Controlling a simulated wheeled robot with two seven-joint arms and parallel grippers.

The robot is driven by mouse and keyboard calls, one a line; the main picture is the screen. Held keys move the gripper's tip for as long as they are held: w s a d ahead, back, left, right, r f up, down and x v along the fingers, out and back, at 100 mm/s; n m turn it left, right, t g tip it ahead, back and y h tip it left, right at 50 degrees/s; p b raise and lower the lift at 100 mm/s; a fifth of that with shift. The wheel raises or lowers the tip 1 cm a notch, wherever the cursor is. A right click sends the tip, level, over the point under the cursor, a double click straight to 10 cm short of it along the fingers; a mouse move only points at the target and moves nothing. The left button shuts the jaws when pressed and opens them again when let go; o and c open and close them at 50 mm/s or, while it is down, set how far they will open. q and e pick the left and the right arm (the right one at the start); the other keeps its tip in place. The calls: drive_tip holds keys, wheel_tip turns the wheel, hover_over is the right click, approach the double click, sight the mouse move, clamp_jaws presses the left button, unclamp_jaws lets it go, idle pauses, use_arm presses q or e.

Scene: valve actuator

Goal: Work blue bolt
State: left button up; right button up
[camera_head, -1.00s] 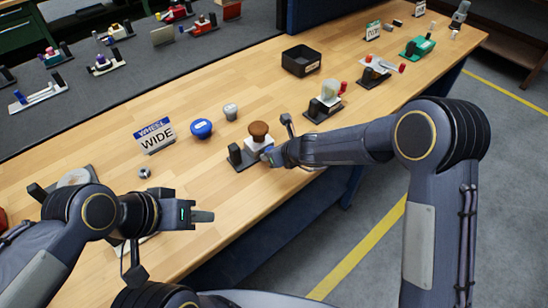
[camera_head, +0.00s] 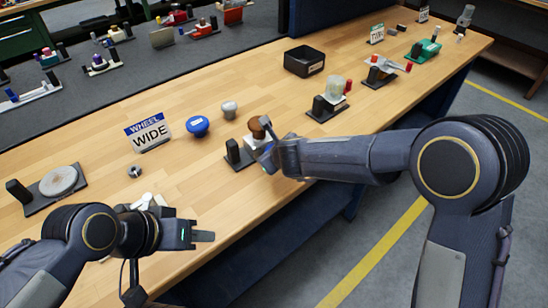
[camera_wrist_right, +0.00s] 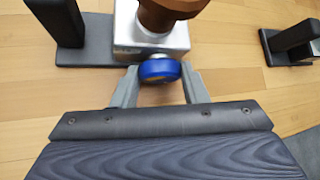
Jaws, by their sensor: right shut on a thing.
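The blue bolt (camera_wrist_right: 159,70) has a round blue head and sits on the front side of a silver metal block (camera_wrist_right: 150,38) with a brown knob (camera_wrist_right: 172,8) on top. My right gripper (camera_wrist_right: 158,82) is shut on the blue head, one finger on each side. In the head view the brown knob (camera_head: 257,127) shows, and my right gripper (camera_head: 268,153) is at the block's near right side, hiding the bolt. My left gripper (camera_head: 203,236) hangs over the near table edge, away from the block; its jaw gap does not show clearly.
A black bin (camera_head: 304,60) and another fixture (camera_head: 330,98) are further right. A round grey disc fixture (camera_head: 58,181) is at far left.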

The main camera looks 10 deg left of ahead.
drive_tip(key=shift+t+b, duration=0.3)
drive_tip(key=shift+b, duration=0.15)
drive_tip(key=shift+n+h, duration=0.3)
drive_tip(key=o, duration=1)
